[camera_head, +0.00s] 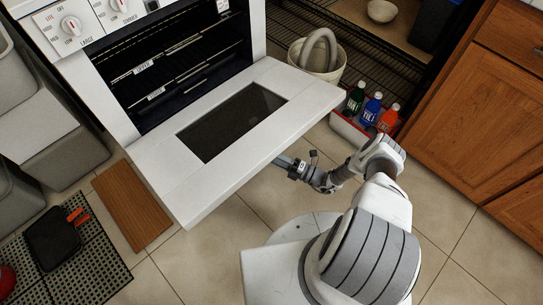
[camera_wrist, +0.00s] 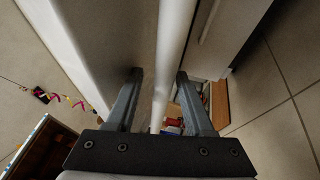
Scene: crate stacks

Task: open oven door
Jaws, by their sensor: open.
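The white oven door (camera_head: 285,85) with its dark window is folded far down in the head view. The oven interior (camera_head: 180,65) with its racks is exposed. My gripper (camera_head: 281,160) is at the door's outer edge, its fingertips partly hidden by the door. In the wrist view, my gripper (camera_wrist: 158,74) is open, with one finger on each side of a white bar, the door handle (camera_wrist: 175,45). The bar runs between the fingers; I cannot tell whether either finger touches it. The handle is hidden in the head view.
A wooden board (camera_head: 131,205) lies on the floor left of the door, near a black mat (camera_head: 85,262). A red crate (camera_head: 350,132) of bottles and a white bucket (camera_head: 317,62) stand to the right. Wooden cabinets (camera_head: 475,115) border the right side. Tiled floor is clear in front.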

